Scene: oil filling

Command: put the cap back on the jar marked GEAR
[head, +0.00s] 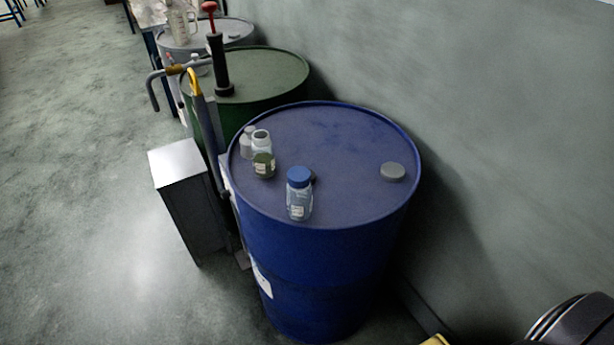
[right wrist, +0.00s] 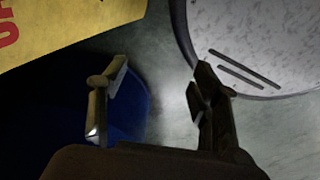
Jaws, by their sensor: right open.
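A loose grey cap (head: 392,172) lies on the right part of the top of a blue drum (head: 345,150). A white jar (head: 262,140) without a cap, its mouth open, stands at the drum's left edge. Close by are a small jar with an olive lid (head: 264,166) and a small pale container (head: 246,147), partly hidden. A clear jar with a blue cap (head: 299,194) stands at the near edge. The labels are too small to read, so I cannot tell which is GEAR. My right gripper (right wrist: 158,88) is open and empty in the right wrist view. My left gripper is not in view.
A green drum (head: 270,68) with a red-handled pump (head: 218,60) stands behind the blue one. A grey metal box (head: 180,165) is to its left. A wall (head: 480,100) runs along the right. The middle and back of the drum top are clear.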

